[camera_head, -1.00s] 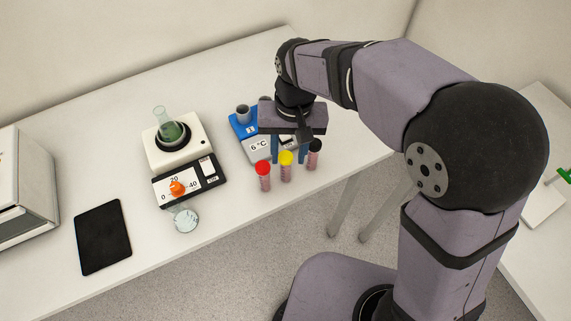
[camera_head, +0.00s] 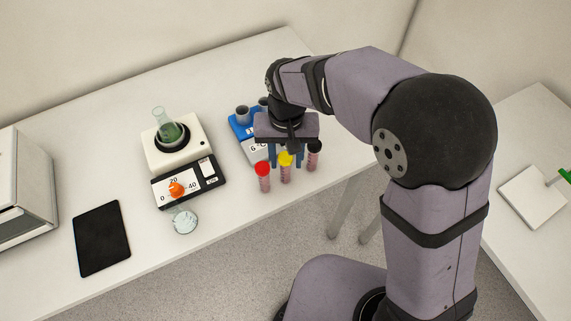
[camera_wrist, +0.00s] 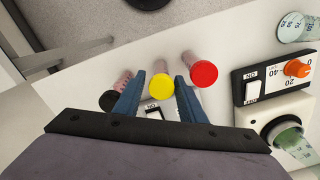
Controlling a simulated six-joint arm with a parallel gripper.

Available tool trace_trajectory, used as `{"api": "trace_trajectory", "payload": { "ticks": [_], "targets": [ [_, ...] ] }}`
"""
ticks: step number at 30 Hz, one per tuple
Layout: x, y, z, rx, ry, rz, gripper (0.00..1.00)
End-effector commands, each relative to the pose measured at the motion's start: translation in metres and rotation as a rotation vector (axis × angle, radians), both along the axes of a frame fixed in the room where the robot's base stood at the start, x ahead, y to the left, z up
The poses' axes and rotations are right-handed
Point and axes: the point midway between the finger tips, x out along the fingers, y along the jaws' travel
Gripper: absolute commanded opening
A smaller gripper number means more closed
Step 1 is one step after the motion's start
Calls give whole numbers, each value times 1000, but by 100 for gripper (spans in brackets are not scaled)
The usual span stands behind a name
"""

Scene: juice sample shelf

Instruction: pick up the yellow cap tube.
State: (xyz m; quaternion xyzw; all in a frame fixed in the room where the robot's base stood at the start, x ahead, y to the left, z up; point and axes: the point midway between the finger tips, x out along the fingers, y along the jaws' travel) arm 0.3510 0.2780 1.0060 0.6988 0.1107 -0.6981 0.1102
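The yellow cap tube (camera_head: 285,167) stands upright on the white table, between a red cap tube (camera_head: 263,176) and a black cap tube (camera_head: 313,155). My gripper (camera_head: 286,164) is right by it, fingers pointing down. In the wrist view, the yellow cap (camera_wrist: 162,86) shows between the two blue fingertips of my open gripper (camera_wrist: 159,77). The red cap (camera_wrist: 204,74) is just right of the right finger, and the black cap (camera_wrist: 109,100) is just left of the left finger. I see no finger closed on the yellow cap tube; exact depth is unclear.
A blue device (camera_head: 238,129) with dark wells stands behind the tubes, partly hidden by my gripper. A white hotplate (camera_head: 202,136) with a flask (camera_head: 168,128) stands to the left.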

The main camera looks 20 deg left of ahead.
Motion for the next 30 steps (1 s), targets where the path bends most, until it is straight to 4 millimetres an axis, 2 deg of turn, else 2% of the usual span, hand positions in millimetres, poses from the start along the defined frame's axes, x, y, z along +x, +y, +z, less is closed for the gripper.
{"api": "trace_trajectory", "payload": {
  "ticks": [9, 18, 19, 22, 23, 30],
  "targets": [
    [-3, 1, -35, -2, 3, 0, 37],
    [-2, 1, -40, 0, 1, 0, 37],
    [-2, 1, -39, 0, 1, 0, 32],
    [-2, 1, -39, 0, 1, 0, 8],
    [-2, 1, -39, 0, 1, 0, 4],
    [-2, 1, -39, 0, 0, 0, 5]
  ]
}}
